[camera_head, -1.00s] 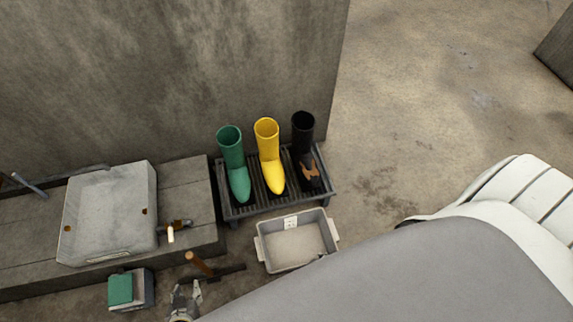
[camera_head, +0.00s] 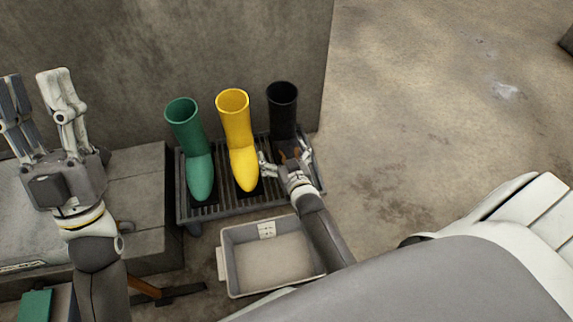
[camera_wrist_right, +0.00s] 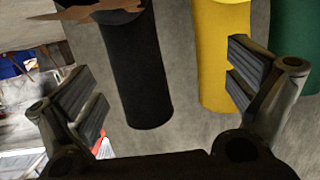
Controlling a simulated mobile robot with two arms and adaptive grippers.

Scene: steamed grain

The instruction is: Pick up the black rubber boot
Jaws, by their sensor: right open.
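The black rubber boot (camera_head: 282,112) stands upright at the right end of a dark slatted rack (camera_head: 222,208), beside a yellow boot (camera_head: 238,125) and a green boot (camera_head: 187,125). My right gripper (camera_head: 286,160) is open at the black boot's foot, a finger on either side, partly hiding the foot. In the right wrist view the black boot (camera_wrist_right: 137,70) lies between the spread fingers (camera_wrist_right: 165,92), with a brown patch near its top edge; contact cannot be told. My left gripper (camera_head: 34,85) is open and empty, raised at the far left.
A grey bin (camera_head: 228,270) sits in front of the rack, below my right forearm. A concrete wall (camera_head: 150,50) stands behind the boots. A grey ledge (camera_head: 145,205) is left of the rack. Open floor (camera_head: 420,130) lies to the right.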

